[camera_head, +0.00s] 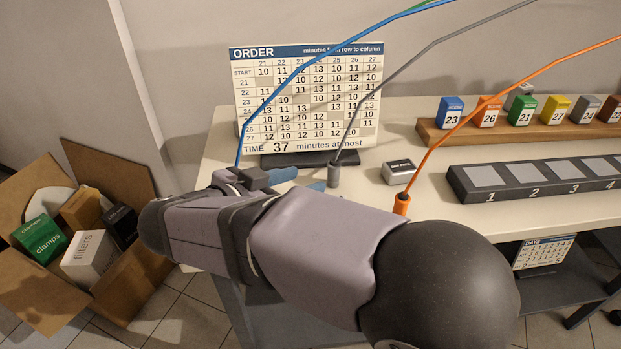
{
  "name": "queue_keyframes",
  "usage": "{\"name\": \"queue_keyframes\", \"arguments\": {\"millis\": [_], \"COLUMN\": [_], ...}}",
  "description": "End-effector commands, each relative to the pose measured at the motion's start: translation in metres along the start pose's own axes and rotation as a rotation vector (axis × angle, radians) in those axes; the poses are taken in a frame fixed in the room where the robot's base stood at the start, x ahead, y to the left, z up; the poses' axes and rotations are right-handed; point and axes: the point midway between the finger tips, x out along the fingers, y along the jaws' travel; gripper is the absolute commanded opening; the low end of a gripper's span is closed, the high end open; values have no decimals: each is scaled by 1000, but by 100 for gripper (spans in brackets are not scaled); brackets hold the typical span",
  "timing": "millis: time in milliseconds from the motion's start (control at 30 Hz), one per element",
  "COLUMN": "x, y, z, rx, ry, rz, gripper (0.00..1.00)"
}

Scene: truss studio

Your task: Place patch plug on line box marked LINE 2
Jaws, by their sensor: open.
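A grey plug (333,174) on a grey cable stands upright on the table. An orange plug (401,204) on an orange cable stands nearer the front, partly behind my arm. A blue cable (241,140) runs down behind my gripper, which hides its lower end. A small silver-grey box (398,172) with a dark label sits between the grey and orange plugs; I cannot read the label. My gripper (303,180) is open, its bluish fingertips pointing right, just left of the grey plug. I cannot tell whether they touch it. I see no readable LINE 2 mark.
An ORDER board (308,95) stands behind my gripper. A dark rack (545,177) with numbered pads lies at the right. Behind it, a wooden shelf (470,137) holds coloured numbered blocks. An open carton (140,285) stands on the floor at left. Cables slant across the space above the table.

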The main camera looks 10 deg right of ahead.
Motion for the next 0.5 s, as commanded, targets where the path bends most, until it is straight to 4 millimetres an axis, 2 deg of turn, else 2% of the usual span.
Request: {"name": "queue_keyframes", "arguments": {"millis": [333, 500], "x": [-1, -7], "y": [0, 1], "z": [-3, -24], "rx": [1, 1], "ry": [0, 0], "rz": [1, 7], "gripper": [42, 42]}}
